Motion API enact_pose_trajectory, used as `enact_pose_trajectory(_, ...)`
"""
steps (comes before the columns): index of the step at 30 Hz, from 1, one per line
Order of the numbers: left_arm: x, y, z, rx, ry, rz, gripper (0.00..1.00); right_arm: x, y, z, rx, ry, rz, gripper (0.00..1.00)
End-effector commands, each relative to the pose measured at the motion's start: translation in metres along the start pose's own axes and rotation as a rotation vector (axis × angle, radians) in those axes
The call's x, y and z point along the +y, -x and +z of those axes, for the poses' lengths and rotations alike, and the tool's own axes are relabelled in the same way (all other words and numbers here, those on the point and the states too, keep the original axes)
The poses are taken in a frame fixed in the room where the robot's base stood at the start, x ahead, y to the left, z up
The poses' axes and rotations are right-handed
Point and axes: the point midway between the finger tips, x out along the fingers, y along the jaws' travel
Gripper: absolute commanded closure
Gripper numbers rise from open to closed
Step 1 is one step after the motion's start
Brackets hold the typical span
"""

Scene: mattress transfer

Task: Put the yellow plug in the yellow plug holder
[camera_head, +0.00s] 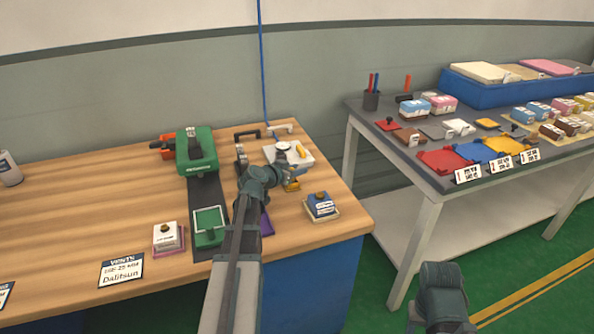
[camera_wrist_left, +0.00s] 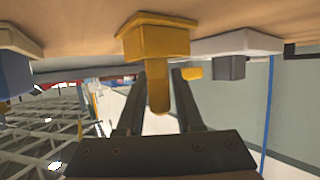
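My left gripper (camera_head: 287,176) reaches over the table beside a small yellow block (camera_head: 292,186), partly hidden by my wrist. In the left wrist view, which is upside down, a yellow square block on a wider yellow base (camera_wrist_left: 158,42) carries a rounded yellow shaft (camera_wrist_left: 158,92). The shaft lies between my two fingers (camera_wrist_left: 160,85) with very little gap at the sides; whether they touch it is unclear. I cannot tell which part is plug and which is holder. Another small yellow piece (camera_wrist_left: 193,73) shows past the fingers, by a white block.
A white board (camera_head: 300,157) stands behind my gripper. A green machine (camera_head: 196,152) and a white block (camera_head: 167,237) are left. A second table (camera_head: 420,178) stands right.

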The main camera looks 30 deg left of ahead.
Motion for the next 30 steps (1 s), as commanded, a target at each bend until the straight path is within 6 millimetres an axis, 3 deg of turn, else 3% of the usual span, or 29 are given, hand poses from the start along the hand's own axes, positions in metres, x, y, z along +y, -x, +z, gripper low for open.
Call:
enact_pose_trajectory(3,0.000,0.000,0.000,0.000,0.000,0.000,0.47,0.000,0.000,0.000,0.000,0.000,0.000,0.50)
enact_pose_trajectory(14,0.000,0.005,-0.005,0.000,0.000,-0.001,0.47,0.001,0.007,0.000,0.000,0.000,0.000,0.50)
enact_pose_trajectory(24,0.002,0.074,-0.006,0.000,0.001,-0.002,0.47,0.003,0.034,0.002,0.000,0.000,0.000,0.50)
enact_pose_trajectory(30,0.001,0.106,-0.005,0.000,0.001,-0.002,0.47,0.004,0.045,0.003,0.000,0.000,0.000,0.50)
